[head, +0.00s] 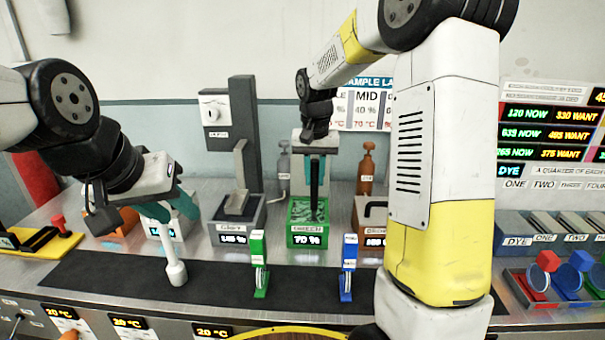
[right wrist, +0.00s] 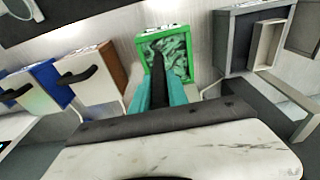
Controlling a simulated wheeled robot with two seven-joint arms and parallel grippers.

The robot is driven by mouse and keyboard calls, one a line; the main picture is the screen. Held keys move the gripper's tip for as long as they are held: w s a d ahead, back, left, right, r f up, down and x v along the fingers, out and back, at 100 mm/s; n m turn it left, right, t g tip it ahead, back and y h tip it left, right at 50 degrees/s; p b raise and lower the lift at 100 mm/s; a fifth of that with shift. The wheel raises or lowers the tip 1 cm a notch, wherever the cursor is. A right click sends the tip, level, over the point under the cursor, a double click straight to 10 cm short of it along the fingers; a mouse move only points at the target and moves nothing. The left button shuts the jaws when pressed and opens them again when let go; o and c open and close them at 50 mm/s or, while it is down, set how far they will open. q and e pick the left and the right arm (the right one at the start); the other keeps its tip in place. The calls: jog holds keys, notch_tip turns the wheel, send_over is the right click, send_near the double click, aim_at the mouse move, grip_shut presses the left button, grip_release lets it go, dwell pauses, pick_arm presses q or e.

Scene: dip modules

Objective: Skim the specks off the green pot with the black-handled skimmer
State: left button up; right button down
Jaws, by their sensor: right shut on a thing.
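The green pot (head: 307,238) stands at the back middle of the counter, with a green, pale-speckled surface inside and a 70 % display on its front. It also shows in the right wrist view (right wrist: 187,42). My right gripper (head: 314,172) is above the pot, shut on the black handle (head: 314,200) of the skimmer. The handle (right wrist: 160,72) points down into the pot's opening; the skimmer's head cannot be made out. My left gripper (head: 171,210) is at the left over the counter, its teal fingers apart, with a white round-ended rod (head: 175,262) below and between them.
A grey pot (head: 237,222) stands left of the green one and a brown-fronted pot (head: 373,222) right. A green stand (head: 259,262) and a blue stand (head: 348,265) are on the dark mat (head: 215,283) in front. Coloured discs (head: 566,280) stand at the far right.

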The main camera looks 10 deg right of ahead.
jog(key=shift+w, duration=0.1)
jog(key=shift+w+d, duration=0.25)
jog(key=shift+w, duration=1)
jog(key=shift+w+d, duration=0.25)
jog(key=shift+w, duration=1)
jog(key=shift+a, duration=0.1)
jog(key=shift+w+a, duration=0.15)
jog(key=shift+a, duration=0.6)
jog(key=shift+w+a, duration=0.15)
jog(key=shift+a, duration=0.6)
jog(key=shift+s, duration=0.15)
jog(key=shift+s+a, duration=0.25)
jog(key=shift+s, duration=1)
jog(key=shift+s+a, duration=0.25)
jog(key=shift+s, duration=0.95)
jog(key=shift+d, duration=0.15)
jog(key=shift+s+d, duration=0.15)
jog(key=shift+d, duration=0.6)
jog(key=shift+s+d, duration=0.15)
jog(key=shift+d, duration=0.55)
jog(key=shift+w, duration=0.1)
